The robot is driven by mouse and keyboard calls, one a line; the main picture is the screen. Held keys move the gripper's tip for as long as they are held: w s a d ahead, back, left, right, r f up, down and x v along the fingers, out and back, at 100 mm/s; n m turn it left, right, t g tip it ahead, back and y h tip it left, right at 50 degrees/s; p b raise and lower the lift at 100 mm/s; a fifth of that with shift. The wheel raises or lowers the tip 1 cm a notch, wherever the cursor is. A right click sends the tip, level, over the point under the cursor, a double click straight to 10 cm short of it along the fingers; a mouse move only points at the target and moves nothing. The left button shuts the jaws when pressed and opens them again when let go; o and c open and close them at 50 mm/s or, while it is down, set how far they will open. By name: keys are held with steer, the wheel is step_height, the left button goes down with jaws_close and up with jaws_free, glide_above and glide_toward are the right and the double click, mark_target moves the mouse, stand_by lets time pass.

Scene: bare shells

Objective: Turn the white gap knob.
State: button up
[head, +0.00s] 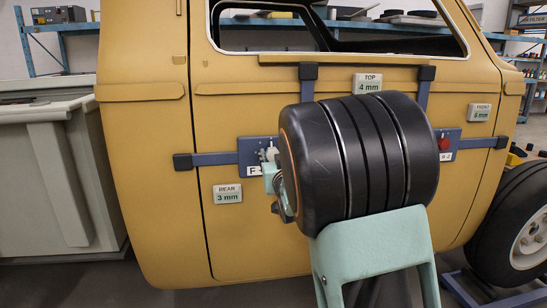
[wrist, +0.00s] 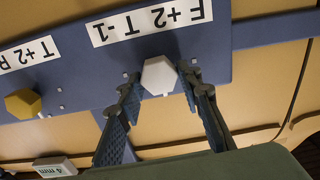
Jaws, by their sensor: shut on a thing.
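The white gap knob (wrist: 159,76) is a six-sided knob on a blue plate (wrist: 80,65), under an upside-down label reading F+2 T-1. My gripper (wrist: 160,80) has a fingertip on each side of it and is shut on it. In the head view the white knob (head: 272,152) shows small at the left part of the blue bar on the yellow door (head: 235,105). My arm hides much of the bar there. The knob's turn angle is hard to judge.
A yellow knob (wrist: 22,103) sits on the same plate beside the white one. A red knob (head: 444,144) is at the bar's right. Gap displays read TOP 4 mm (head: 367,83), REAR 3 mm (head: 227,194) and FRONT 6 mm (head: 481,112). A wheel (head: 515,225) stands at right.

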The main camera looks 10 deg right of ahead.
steer(key=n+b, duration=0.2)
steer(key=n, duration=0.1)
steer(key=shift+f+n+b, duration=0.2)
steer(key=shift+n+b, duration=0.1)
steer(key=shift+b, duration=0.05)
steer(key=shift+a+n+b, duration=0.15)
steer(key=shift+n+b, duration=1.1)
steer(key=shift+n, duration=1.05)
steer(key=shift+r, duration=0.1)
steer(key=o, duration=1.1)
steer(key=shift+o, duration=0.2)
steer(key=s, duration=0.7)
steer(key=shift+s, duration=0.3)
